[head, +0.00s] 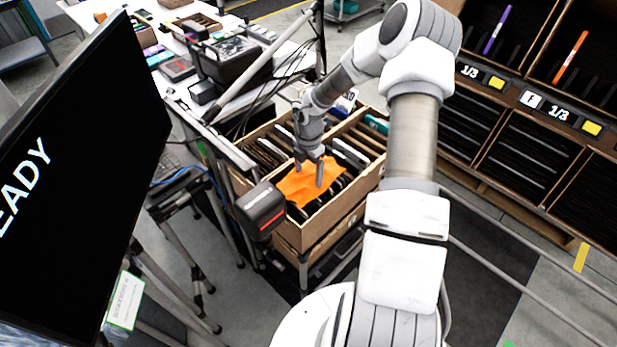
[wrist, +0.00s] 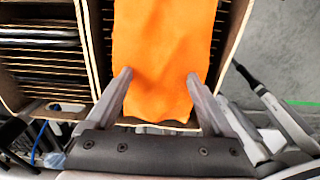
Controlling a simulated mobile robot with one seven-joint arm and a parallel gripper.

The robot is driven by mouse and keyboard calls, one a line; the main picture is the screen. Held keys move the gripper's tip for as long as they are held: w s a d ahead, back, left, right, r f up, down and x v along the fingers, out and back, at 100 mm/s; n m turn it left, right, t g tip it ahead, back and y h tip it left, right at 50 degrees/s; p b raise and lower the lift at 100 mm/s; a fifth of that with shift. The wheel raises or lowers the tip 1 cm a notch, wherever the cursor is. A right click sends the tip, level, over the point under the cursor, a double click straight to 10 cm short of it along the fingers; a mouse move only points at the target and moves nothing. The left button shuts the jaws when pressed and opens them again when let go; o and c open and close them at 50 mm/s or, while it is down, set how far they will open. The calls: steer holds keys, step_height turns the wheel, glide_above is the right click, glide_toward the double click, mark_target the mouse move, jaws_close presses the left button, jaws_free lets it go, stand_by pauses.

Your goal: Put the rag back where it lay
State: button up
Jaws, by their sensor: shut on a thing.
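The orange rag (head: 293,188) lies over the slotted contents of the front part of a wooden carton (head: 331,214). My gripper (head: 309,178) points down into this carton and is shut on the rag. In the wrist view, the rag (wrist: 165,45) is a broad orange sheet that runs between the two fingers of my gripper (wrist: 160,77) and out past the top of the picture. The rag's underside is hidden, and I cannot tell how much of it rests on the slots.
A black monitor (head: 75,130) stands at the left. A dark red-and-black device (head: 262,208) sits by the carton's left corner. Dark shelving (head: 520,150) fills the right side. A cluttered white table (head: 90,17) is at the back left.

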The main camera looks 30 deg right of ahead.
mark_target(308, 175)
steer(key=shift+f, duration=1.15)
steer(key=o, duration=0.9)
steer(key=shift+f, duration=0.1)
step_height(308, 175, up, 12)
steer(key=shift+r+p, duration=0.1)
steer(key=shift+p, duration=0.25)
